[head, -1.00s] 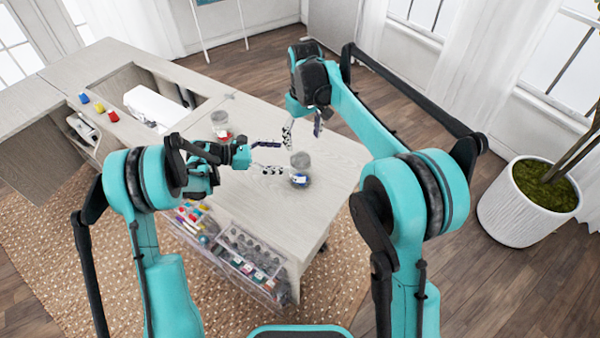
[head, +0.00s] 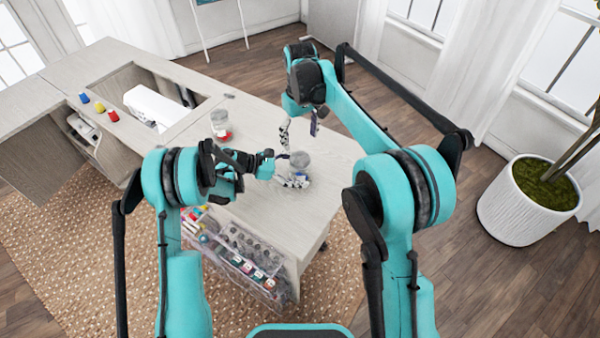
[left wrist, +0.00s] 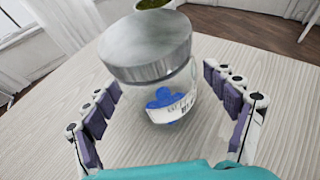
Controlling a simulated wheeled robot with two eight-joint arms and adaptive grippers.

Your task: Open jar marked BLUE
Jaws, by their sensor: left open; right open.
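The jar with blue contents (head: 300,161) stands upright on the table near its right edge. In the left wrist view this jar (left wrist: 184,84) has a grey metal lid (left wrist: 148,47) on it and a white label with blurred lettering. My left gripper (head: 291,169) is open at the jar, low over the table. In the left wrist view its fingers (left wrist: 163,85) stand on either side of the jar, with visible gaps. My right gripper (head: 299,131) is open and empty, pointing down just behind and above the jar.
A second jar with red contents (head: 221,125) stands on the table (head: 255,115) to the left. A white sewing machine (head: 152,105) sits in the recess. Small coloured spools (head: 99,107) lie farther left. A clear bin (head: 245,262) of supplies hangs below the front edge.

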